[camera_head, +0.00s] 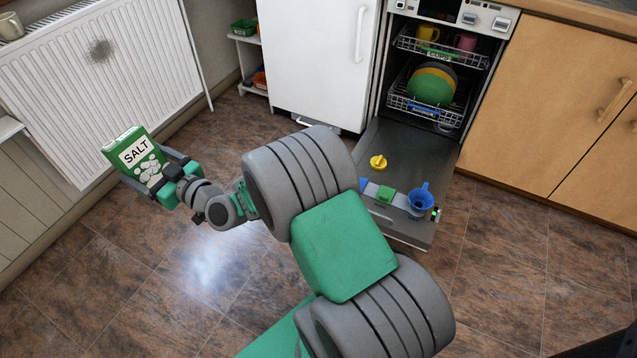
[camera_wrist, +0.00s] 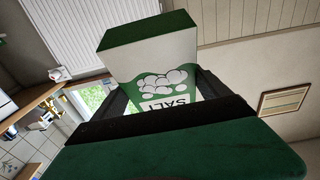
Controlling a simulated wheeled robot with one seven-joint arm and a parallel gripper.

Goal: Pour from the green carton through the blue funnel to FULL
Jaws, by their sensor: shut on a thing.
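The green carton (camera_head: 137,160), with a white label reading SALT, is held in my gripper (camera_head: 165,174) at the left of the head view, in front of the radiator and tilted. In the wrist view the carton (camera_wrist: 152,66) sits between the two dark fingers of my gripper (camera_wrist: 165,90), its green end pointing away. The blue funnel (camera_head: 421,197) stands at the outer right part of the lowered dishwasher door (camera_head: 400,165), far right of the carton. A small level strip with green and red marks (camera_head: 435,214) is beside the funnel; its text is too small to read.
Racks (camera_head: 402,102) inside hold plates and cups. A white fridge (camera_head: 318,60) stands left of the dishwasher, and a radiator (camera_head: 100,80) is behind the carton. The floor between is clear.

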